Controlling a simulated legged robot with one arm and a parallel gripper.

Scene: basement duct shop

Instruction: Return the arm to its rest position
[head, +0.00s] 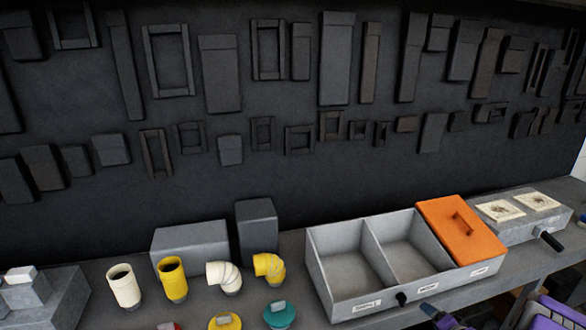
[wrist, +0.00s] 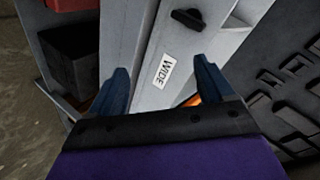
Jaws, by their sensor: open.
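My gripper (wrist: 160,78) is open in the wrist view, its two dark blue fingers apart with nothing held between them. Beyond the fingers is a grey panel (wrist: 146,40) with a white "WIDE" label (wrist: 164,70) and a black knob (wrist: 188,18). In the head view, purple parts of my arm show at the lower right, in front of the bench. Dark blue tips near the bottom edge may be my fingers, but most of the gripper is out of that view.
A grey two-compartment bin (head: 338,293) stands on the bench, with an orange lid (head: 460,230) over a section on its right. Cream and yellow pipe fittings (head: 172,279) stand to its left. A grey box with two pale plates (head: 500,210) is at right. Dark shapes cover the back wall.

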